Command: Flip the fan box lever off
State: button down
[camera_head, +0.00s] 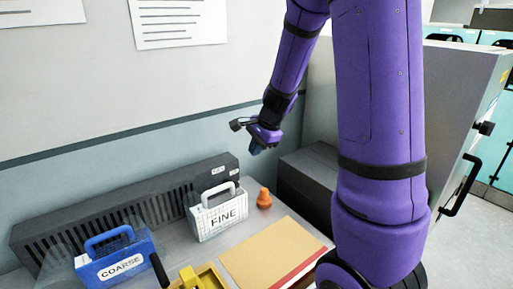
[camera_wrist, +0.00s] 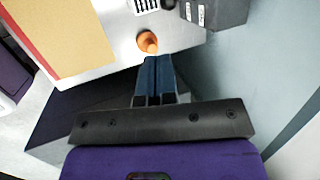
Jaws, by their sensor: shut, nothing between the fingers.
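A long dark box with a slatted front (camera_head: 130,205) stands along the wall and looks like the fan box. Two small white labels sit near its right end, too small to read. Its labelled end also shows at the top of the wrist view (camera_wrist: 228,12). I cannot make out a lever on it for certain. My gripper (camera_head: 256,151) is up in the air, right of and above the box's right end. In the wrist view my gripper's blue fingers (camera_wrist: 154,60) are together, with nothing between them. Their tips overlap the view just below an orange knob-shaped object (camera_wrist: 148,42).
The white FINE box (camera_head: 218,218) stands in front of the slatted box, beside the orange object (camera_head: 264,197). The blue COARSE box (camera_head: 116,262), a yellow item (camera_head: 200,278) and a tan folder (camera_head: 268,254) are nearer. A dark block (camera_head: 310,170) stands at right.

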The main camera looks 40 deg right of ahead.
jog(key=shift+s+r, duration=0.15)
jog(key=shift+r, duration=0.1)
jog(key=shift+w+a+r+n+g+h, duration=0.1)
jog(key=shift+w+n+g+h, duration=0.5)
jog(key=shift+w, duration=0.45)
jog(key=shift+w+n+g+h, duration=0.4)
jog(key=shift+w+n+h, duration=0.2)
jog(key=shift+w+h, duration=0.3)
jog(key=shift+w, duration=0.1)
